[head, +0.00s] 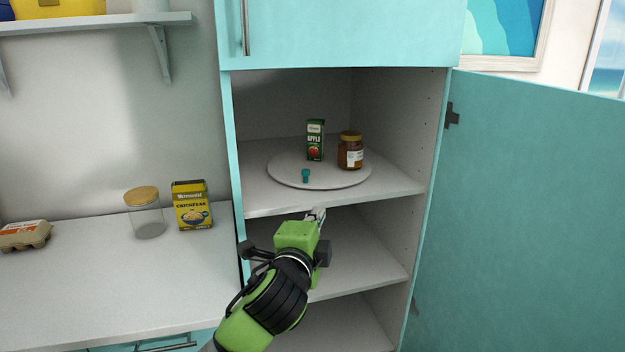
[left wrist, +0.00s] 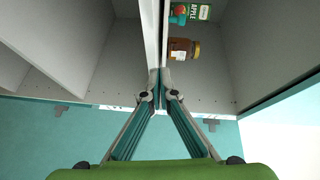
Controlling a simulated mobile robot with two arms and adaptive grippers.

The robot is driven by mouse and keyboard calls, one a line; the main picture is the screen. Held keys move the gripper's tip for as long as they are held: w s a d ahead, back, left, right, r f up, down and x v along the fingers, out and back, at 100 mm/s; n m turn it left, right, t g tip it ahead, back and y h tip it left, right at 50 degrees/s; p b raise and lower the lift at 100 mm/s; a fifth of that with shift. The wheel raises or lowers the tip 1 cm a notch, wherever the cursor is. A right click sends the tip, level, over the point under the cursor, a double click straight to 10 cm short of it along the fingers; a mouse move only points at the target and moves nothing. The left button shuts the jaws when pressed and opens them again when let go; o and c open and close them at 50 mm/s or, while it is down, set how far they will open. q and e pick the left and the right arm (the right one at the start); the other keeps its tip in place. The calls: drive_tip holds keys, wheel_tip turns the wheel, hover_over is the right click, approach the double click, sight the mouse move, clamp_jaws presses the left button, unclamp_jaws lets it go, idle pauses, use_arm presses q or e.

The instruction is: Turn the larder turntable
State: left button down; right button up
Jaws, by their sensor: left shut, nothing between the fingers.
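The larder turntable (head: 283,174) is a round pale disc on the upper shelf of the open tall cupboard. A small teal knob (head: 306,176) stands up near its front edge. A green apple juice carton (head: 315,140) and a brown jar with a yellow lid (head: 350,152) stand on it; the carton (left wrist: 199,12) and jar (left wrist: 182,49) also show in the left wrist view. My left gripper (head: 317,214) is shut and empty, in front of the cupboard just below the front of the turntable's shelf. Its closed fingers (left wrist: 160,92) show in the left wrist view. My right gripper is out of view.
The cupboard door (head: 535,200) stands open on the right. Lower shelves (head: 345,258) are bare where visible. On the left counter (head: 110,290) stand a lidded glass jar (head: 147,215), a yellow box (head: 191,206) and an egg carton (head: 25,236).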

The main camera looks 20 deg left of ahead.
use_arm(q)
drive_tip(key=shift+m+t, duration=0.4)
drive_tip(key=w+r+p, duration=0.1)
drive_tip(key=w, duration=0.2)
drive_tip(key=w+r, duration=0.1)
drive_tip(key=w, duration=0.3)
drive_tip(key=w+r+p, duration=0.1)
drive_tip(key=w, duration=0.2)
drive_tip(key=shift+w+a+r+p, duration=0.15)
drive_tip(key=shift+w+a+p, duration=0.15)
drive_tip(key=shift+a, duration=0.1)
drive_tip(key=a, duration=0.1)
drive_tip(key=a+p, duration=0.1)
drive_tip(key=a, duration=0.1)
drive_tip(key=shift+w+a, duration=0.1)
drive_tip(key=shift+w, duration=0.25)
drive_tip(key=shift+a+f, duration=0.2)
drive_tip(key=shift+a, duration=0.3)
drive_tip(key=shift+d, duration=0.1)
drive_tip(key=shift+p, duration=0.3)
